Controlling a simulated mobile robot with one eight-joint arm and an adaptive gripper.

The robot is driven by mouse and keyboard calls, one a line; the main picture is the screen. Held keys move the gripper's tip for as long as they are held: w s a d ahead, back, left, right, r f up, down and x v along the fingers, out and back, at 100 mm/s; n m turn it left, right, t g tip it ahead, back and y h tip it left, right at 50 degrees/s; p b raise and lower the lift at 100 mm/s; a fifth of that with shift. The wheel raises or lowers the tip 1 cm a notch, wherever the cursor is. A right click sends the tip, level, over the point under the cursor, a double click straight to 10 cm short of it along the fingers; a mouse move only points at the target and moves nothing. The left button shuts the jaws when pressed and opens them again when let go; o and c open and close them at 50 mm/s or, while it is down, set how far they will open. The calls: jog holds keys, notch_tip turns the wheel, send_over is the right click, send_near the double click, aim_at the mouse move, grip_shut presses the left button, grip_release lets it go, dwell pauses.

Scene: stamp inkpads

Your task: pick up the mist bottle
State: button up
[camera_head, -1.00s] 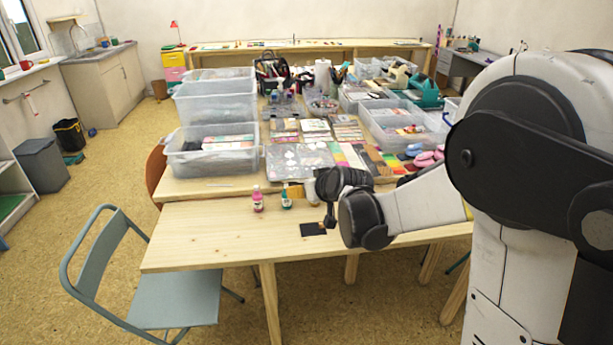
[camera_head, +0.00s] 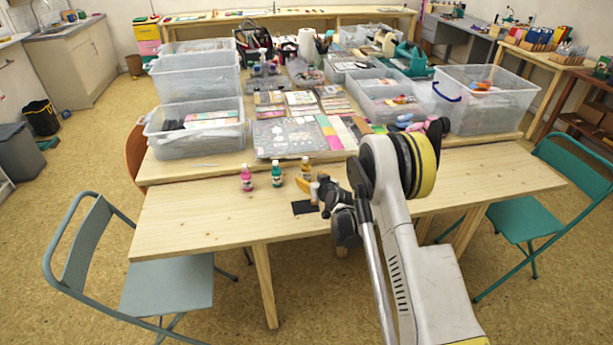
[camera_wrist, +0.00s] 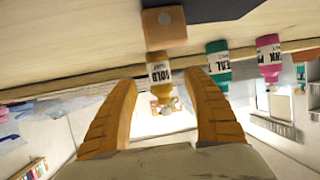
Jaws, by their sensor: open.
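Three small bottles stand in a row on the front table: a pink bottle (camera_head: 246,180), a teal bottle (camera_head: 276,175) and a gold-yellow bottle (camera_head: 305,168). They appear upside down in the wrist view as the gold bottle (camera_wrist: 161,69), the teal bottle (camera_wrist: 218,62) and the pink bottle (camera_wrist: 269,57). Their labels are partly readable; I cannot tell which is called the mist bottle. My gripper (camera_wrist: 160,80) is open, its orange fingers pointing toward the gold bottle, which shows between the tips. In the head view my gripper (camera_head: 312,186) is beside that bottle, partly hidden by my arm.
A wooden block (camera_wrist: 164,28) shows near the gold bottle, and a dark flat pad (camera_head: 304,207) lies in front. Clear plastic bins (camera_head: 200,140) and craft papers fill the table behind. The front table's left part is clear. Folding chairs (camera_head: 165,285) stand at both sides.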

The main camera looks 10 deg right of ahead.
aim_at(308, 175)
jog(key=b+x, duration=0.2)
jog(key=x, duration=0.3)
jog(key=shift+w+b, duration=0.2)
jog(key=shift+b, duration=0.2)
jog(key=shift+w, duration=0.3)
jog(key=shift+r, duration=0.1)
grip_shut()
